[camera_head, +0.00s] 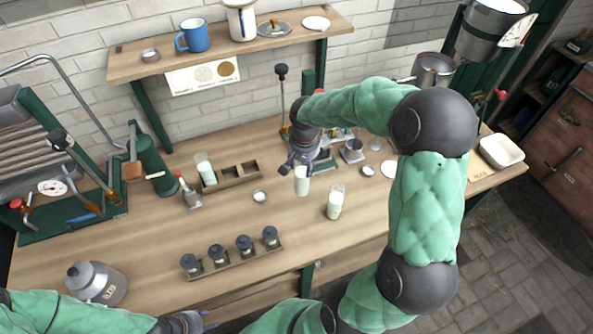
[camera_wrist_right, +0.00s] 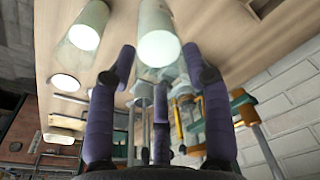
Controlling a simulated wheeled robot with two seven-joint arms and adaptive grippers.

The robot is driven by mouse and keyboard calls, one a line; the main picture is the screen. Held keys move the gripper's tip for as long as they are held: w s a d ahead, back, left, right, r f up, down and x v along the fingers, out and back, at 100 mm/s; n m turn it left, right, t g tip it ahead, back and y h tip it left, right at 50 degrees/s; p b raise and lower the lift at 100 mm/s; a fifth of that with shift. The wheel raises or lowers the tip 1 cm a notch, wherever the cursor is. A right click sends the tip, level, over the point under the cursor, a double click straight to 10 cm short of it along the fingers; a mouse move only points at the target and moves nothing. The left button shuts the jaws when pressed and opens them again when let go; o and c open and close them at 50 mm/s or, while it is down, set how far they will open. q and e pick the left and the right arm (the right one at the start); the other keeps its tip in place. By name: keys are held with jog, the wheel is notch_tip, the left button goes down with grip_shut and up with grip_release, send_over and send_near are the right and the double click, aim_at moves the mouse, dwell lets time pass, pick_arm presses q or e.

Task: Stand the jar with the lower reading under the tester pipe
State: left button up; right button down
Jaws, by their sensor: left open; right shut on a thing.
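My right gripper (camera_head: 300,162) is shut on a glass jar of white milk (camera_head: 302,184), which hangs upright below it over the middle of the table. In the right wrist view the jar (camera_wrist_right: 158,45) shows between the purple fingers (camera_wrist_right: 158,70). A second milk jar (camera_head: 335,203) stands on the table just to the right; it also shows in the wrist view (camera_wrist_right: 86,32). A third milk jar (camera_head: 205,169) stands at the left end of a wooden rack. My left gripper (camera_head: 188,321) is at the bottom edge, open and apart from the jars. I cannot tell which part is the tester pipe, and no readings are legible.
The wooden rack (camera_head: 240,180) has empty slots. Several dark-capped bottles stand in a front rack (camera_head: 235,262). A shelf (camera_head: 225,60) hangs behind.

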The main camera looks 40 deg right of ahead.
aim_at(297, 164)
jog(key=w+f, duration=0.2)
jog(key=f, duration=0.1)
jog(key=w+f, duration=0.1)
jog(key=f, duration=0.1)
jog(key=shift+w+d, duration=0.4)
jog(key=shift+w+f+b, duration=0.1)
jog(key=shift+f+b, duration=0.3)
jog(key=shift+f, duration=1.25)
jog(key=shift+f, duration=0.2)
jog(key=c, duration=0.6)
grip_release()
jog(key=shift+o, duration=0.3)
jog(key=shift+r, duration=0.15)
